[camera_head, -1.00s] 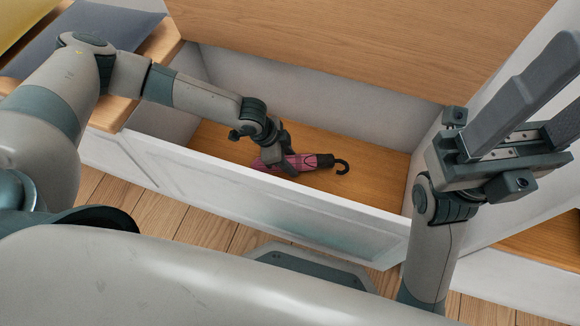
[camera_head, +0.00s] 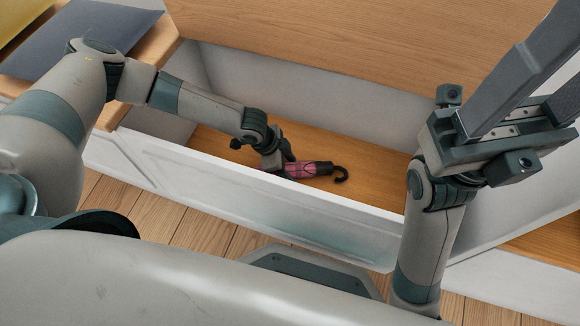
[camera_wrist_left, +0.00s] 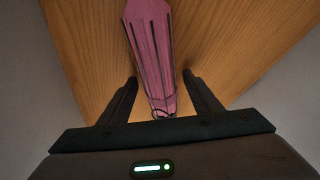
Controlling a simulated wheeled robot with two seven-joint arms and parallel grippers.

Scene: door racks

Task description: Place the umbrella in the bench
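The pink umbrella with dark stripes and a black hooked handle (camera_head: 305,170) lies on the wooden floor inside the open bench (camera_head: 240,182). My left gripper (camera_head: 283,158) is inside the bench at the umbrella's left end and hides part of it. In the left wrist view the umbrella (camera_wrist_left: 152,50) lies between and beyond the two spread fingers (camera_wrist_left: 162,92), with gaps on both sides. My right gripper (camera_head: 545,75) is raised at the right. Its fingers stand apart and nothing shows between them.
The bench's raised wooden lid (camera_head: 330,40) stands behind the compartment. Its white front wall (camera_head: 250,205) is nearest me. A grey cushion (camera_head: 85,38) and part of a yellow one (camera_head: 20,20) rest at the upper left. The bench floor right of the umbrella is clear.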

